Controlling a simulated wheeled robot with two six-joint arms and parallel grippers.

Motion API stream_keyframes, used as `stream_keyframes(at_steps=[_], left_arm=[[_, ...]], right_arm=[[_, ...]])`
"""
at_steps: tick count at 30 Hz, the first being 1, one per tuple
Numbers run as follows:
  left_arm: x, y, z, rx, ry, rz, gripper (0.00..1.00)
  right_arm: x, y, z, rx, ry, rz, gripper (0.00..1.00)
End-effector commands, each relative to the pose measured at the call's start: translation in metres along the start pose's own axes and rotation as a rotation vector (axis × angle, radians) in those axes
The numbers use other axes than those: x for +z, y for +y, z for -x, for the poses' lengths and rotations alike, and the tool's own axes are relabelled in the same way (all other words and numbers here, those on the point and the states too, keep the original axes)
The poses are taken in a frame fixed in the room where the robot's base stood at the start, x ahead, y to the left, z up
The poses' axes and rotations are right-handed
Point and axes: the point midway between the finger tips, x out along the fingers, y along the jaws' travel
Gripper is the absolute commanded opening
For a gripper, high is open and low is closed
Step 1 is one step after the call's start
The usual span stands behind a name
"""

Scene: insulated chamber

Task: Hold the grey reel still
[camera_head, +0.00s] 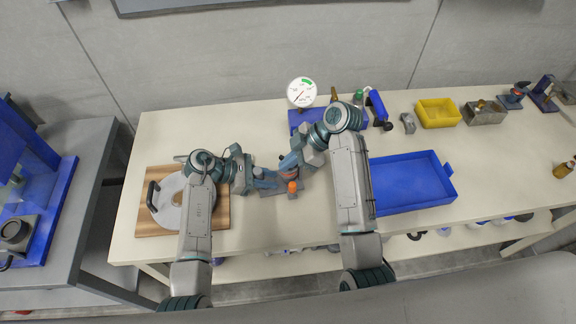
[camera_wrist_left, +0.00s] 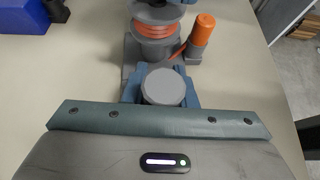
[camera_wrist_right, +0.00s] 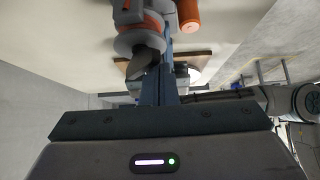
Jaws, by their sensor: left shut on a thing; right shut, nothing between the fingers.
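The grey reel (camera_wrist_left: 158,40), with orange line wound between its flanges, stands on a small grey fixture (camera_head: 268,192) in the middle of the table. It also shows in the right wrist view (camera_wrist_right: 143,38). An orange-topped post (camera_wrist_left: 202,35) stands beside it. My left gripper (camera_wrist_left: 163,72) is shut on a round grey knob (camera_wrist_left: 163,88) in front of the wound part; I cannot tell whether the knob belongs to the reel. My right gripper (camera_wrist_right: 165,50) is shut and empty, its fingers close beside the reel. Contact there cannot be told, and the arms partly hide the fixture from the head.
A blue tray (camera_head: 405,185) lies at the right. A dial gauge (camera_head: 301,92), a yellow bin (camera_head: 438,112) and a grey bin (camera_head: 484,112) stand along the back. The back left table is clear.

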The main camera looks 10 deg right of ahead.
Motion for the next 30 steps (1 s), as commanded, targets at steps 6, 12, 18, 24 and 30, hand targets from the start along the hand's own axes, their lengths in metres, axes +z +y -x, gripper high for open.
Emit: stream_keyframes(at_steps=[6, 12, 18, 24, 30], left_arm=[[0.0, 0.0, 0.0, 0.0, 0.0, 0.0, 0.0], [0.0, 0.0, 0.0, 0.0, 0.0, 0.0, 0.0], [0.0, 0.0, 0.0, 0.0, 0.0, 0.0, 0.0], [0.0, 0.0, 0.0, 0.0, 0.0, 0.0, 0.0], [0.0, 0.0, 0.0, 0.0, 0.0, 0.0, 0.0]], right_arm=[[0.0, 0.0, 0.0, 0.0, 0.0, 0.0, 0.0], [0.0, 0.0, 0.0, 0.0, 0.0, 0.0, 0.0], [-0.003, 0.006, 0.011, -0.01, 0.012, 0.089, 0.0], [-0.011, 0.031, 0.059, 0.0, 0.002, 0.032, 0.0], [-0.013, 0.039, 0.077, 0.0, 0.0, 0.0, 0.0]])
